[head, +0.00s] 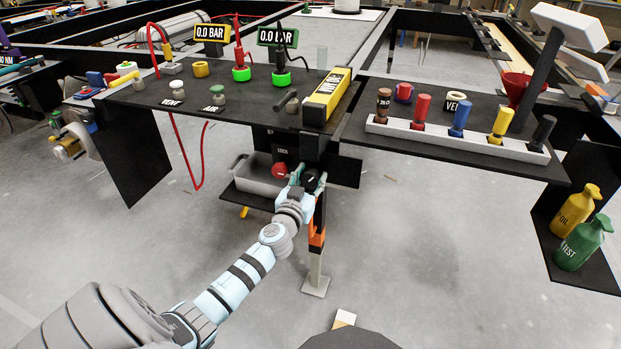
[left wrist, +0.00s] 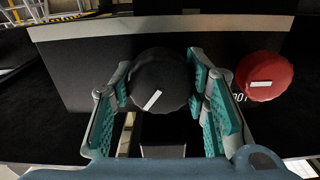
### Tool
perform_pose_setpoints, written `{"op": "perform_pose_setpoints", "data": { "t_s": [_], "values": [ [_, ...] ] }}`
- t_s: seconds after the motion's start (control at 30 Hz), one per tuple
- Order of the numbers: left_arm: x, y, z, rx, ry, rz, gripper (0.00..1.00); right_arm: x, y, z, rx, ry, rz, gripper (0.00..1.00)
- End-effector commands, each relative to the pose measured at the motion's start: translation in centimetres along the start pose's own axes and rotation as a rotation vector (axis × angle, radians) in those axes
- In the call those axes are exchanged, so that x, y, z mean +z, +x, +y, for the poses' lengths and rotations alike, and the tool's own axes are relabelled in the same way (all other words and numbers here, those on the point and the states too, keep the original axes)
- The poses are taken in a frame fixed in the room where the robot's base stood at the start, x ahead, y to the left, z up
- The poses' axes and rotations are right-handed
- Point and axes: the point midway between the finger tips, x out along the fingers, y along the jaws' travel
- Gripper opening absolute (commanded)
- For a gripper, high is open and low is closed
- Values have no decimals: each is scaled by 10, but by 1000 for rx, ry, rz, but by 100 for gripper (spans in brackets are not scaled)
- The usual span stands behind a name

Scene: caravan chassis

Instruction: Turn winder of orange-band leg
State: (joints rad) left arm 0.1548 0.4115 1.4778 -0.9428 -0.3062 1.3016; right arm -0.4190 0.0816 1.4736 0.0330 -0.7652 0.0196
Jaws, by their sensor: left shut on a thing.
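The winder is a black ribbed knob (left wrist: 160,82) with a white mark, on the front of a dark housing; the mark is tilted in the left wrist view. My left gripper (head: 303,181) is shut on it, with teal finger pads on both sides of the knob. The knob (head: 314,179) also shows in the head view, partly covered by the gripper. Below it is the leg with the orange band (head: 316,236), standing on a square foot plate on the floor. My right gripper is not in view.
A red knob (left wrist: 265,76) sits close beside the winder. A grey tray (head: 257,174) is left of the gripper. Above is a black shelf with a yellow-black tool (head: 327,97); a white rack (head: 455,141) of coloured handles is at right. The floor in front is mostly clear.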

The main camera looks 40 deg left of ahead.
Motion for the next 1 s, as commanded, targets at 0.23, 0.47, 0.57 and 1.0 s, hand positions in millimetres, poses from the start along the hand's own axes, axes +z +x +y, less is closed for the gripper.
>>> {"op": "perform_pose_setpoints", "data": {
  "t_s": [0.23, 0.47, 0.57, 1.0],
  "values": [
    [1, 0, 0, 1, 124, -2, 14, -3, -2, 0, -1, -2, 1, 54],
    [1, 0, 1, 0, 307, -2, 14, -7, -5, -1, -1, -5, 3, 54],
    [1, 0, 1, 1, 386, -2, 14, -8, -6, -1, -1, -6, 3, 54],
    [2, 0, 1, 1, 629, -2, 14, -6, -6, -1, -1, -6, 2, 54]
  ]
}}
